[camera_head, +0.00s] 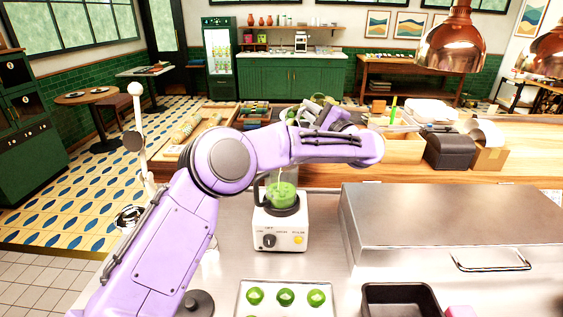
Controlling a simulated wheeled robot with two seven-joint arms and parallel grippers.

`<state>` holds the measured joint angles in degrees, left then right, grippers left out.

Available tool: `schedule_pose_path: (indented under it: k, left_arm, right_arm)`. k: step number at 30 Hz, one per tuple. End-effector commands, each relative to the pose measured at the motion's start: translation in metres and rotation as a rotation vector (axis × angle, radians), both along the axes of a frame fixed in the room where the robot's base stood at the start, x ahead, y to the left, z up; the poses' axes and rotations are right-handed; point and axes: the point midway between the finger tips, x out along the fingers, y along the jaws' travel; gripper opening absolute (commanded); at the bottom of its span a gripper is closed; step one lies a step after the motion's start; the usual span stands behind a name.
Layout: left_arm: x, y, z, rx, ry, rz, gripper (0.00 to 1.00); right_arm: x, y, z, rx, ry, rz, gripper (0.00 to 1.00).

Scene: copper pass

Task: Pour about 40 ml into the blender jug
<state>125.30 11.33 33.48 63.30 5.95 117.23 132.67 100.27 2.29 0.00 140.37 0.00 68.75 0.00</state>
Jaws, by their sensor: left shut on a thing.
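The blender (279,235) stands on the steel counter, with a white base and a dark knob. Its clear blender jug (284,196) is upright and holds green contents; my forearm covers its upper part. My purple left arm comes in from the left and reaches across above the blender. My left gripper (328,118) is beyond the forearm, above and slightly right of the jug. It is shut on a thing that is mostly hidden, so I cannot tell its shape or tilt. I cannot clearly make out any pouring. My right gripper is not in view.
A pale tray (246,286) with green round pieces lies in front of the blender, beside a black tray (400,300). A large steel box with a handle (455,225) fills the right.

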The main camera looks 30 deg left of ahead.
Motion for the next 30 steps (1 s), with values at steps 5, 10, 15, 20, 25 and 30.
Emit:
schedule_pose_path:
  k: [5, 10, 15, 20, 25, 30]
  left_arm:
    - [-0.001, 0.0, 0.002, -0.002, -0.01, -0.001, 0.0]
    - [-0.001, 0.0, 0.003, -0.005, -0.019, 0.0, 0.0]
    - [-0.002, 0.0, 0.003, -0.008, -0.029, -0.001, 0.0]
    - [0.019, -0.005, -0.012, 0.091, 0.289, 0.004, 0.0]
    - [0.028, -0.007, -0.007, 0.145, 0.46, 0.006, 0.0]
    - [0.033, -0.009, -0.011, 0.173, 0.551, 0.007, 0.0]
  right_arm:
    - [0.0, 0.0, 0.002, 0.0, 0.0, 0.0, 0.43]
    - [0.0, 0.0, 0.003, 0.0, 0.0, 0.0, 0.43]
    - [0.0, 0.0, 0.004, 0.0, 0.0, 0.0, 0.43]
    - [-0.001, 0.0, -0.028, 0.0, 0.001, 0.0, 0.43]
    - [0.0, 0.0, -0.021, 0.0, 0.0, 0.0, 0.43]
    - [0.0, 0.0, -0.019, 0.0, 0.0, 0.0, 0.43]
